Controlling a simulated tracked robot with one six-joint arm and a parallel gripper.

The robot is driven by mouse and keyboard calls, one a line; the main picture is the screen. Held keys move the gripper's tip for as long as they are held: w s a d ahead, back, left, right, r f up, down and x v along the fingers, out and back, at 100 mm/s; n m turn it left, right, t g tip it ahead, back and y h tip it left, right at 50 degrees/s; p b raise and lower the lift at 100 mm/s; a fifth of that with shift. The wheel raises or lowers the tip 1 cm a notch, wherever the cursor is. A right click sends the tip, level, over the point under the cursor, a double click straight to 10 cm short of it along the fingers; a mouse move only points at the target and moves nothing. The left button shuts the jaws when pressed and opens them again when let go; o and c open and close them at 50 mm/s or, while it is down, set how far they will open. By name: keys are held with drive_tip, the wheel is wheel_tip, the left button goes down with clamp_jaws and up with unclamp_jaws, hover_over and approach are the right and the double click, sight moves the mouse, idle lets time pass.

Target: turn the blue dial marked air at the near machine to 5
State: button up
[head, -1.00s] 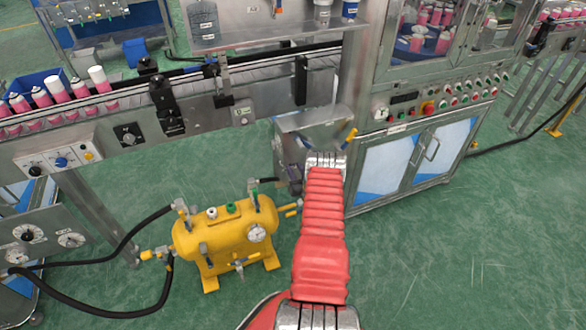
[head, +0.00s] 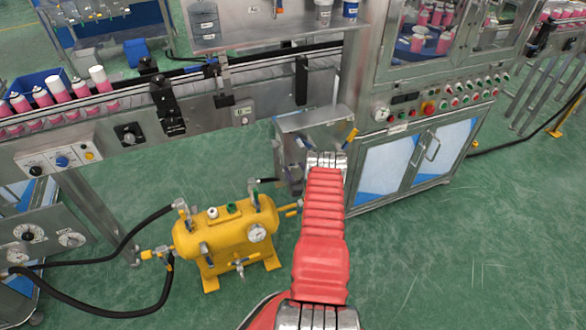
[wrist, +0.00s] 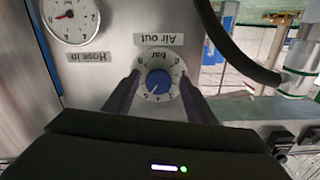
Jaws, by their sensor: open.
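In the wrist view a round white dial with a blue knob (wrist: 158,83) sits on a grey metal panel. Its label (wrist: 159,39) reads "Air out" and appears upside down, with "bar" on the scale. A pale mark on the knob points toward the lower left of the picture; the figure it meets is too small to read surely. My gripper (wrist: 159,75) is open, with one dark finger on each side of the dial. I cannot tell whether the fingers touch the knob. In the head view my gripper is hidden behind my red arm.
A gauge with a red needle (wrist: 68,16) is at the upper left of the wrist view, above a "Hose in" label (wrist: 86,57). A black hose (wrist: 232,45) curves close on the right. In the head view a yellow tank (head: 228,235) stands on the green floor beside my arm.

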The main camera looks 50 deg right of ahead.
drive_tip(key=shift+s, duration=0.15)
drive_tip(key=v, duration=1.3)
drive_tip(key=shift+s+a, duration=0.2)
drive_tip(key=shift+f, duration=0.15)
